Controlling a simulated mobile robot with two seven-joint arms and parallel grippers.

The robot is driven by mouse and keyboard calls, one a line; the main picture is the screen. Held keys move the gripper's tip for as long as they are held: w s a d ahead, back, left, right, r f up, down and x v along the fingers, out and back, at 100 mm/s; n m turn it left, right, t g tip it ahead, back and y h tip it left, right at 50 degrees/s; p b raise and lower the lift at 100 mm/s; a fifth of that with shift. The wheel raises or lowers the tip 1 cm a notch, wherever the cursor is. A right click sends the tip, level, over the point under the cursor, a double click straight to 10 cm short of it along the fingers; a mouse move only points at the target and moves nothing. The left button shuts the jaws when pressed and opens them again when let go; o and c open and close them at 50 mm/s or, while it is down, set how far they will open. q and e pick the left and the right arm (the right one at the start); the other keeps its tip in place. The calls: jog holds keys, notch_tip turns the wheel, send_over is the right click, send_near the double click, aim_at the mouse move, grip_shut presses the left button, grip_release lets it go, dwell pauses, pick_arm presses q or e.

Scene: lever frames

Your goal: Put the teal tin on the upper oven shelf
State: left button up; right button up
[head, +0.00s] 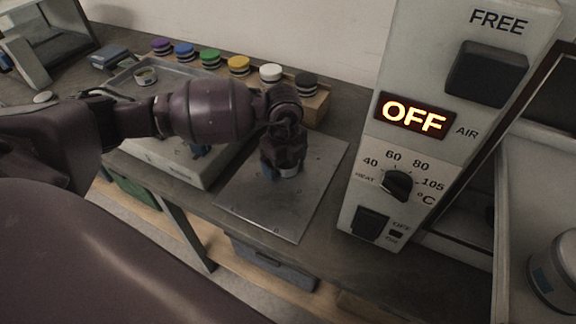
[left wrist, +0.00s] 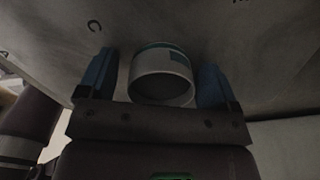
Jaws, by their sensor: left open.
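A pale tin with a teal band and teal patch (left wrist: 162,88) sits between the two blue fingers of my left gripper (left wrist: 158,85) in the left wrist view, with gaps at its sides. The gripper is open around the tin. The oven's control panel (head: 400,150) stands to the right, its display reading OFF. The upper oven shelf cannot be made out. My right gripper is out of view.
A rack (head: 318,104) with several coloured-lid pots stands along the wall. A light box-like device (head: 165,155) is left of the plate. At the far right another tin (head: 553,272) stands by a pale panel. The plate's front part is clear.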

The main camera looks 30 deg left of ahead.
pick_arm(q)
jog(key=shift+r, duration=0.1)
jog(key=c, duration=1.1)
jog(key=shift+o, duration=0.2)
jog(key=shift+r, duration=0.1)
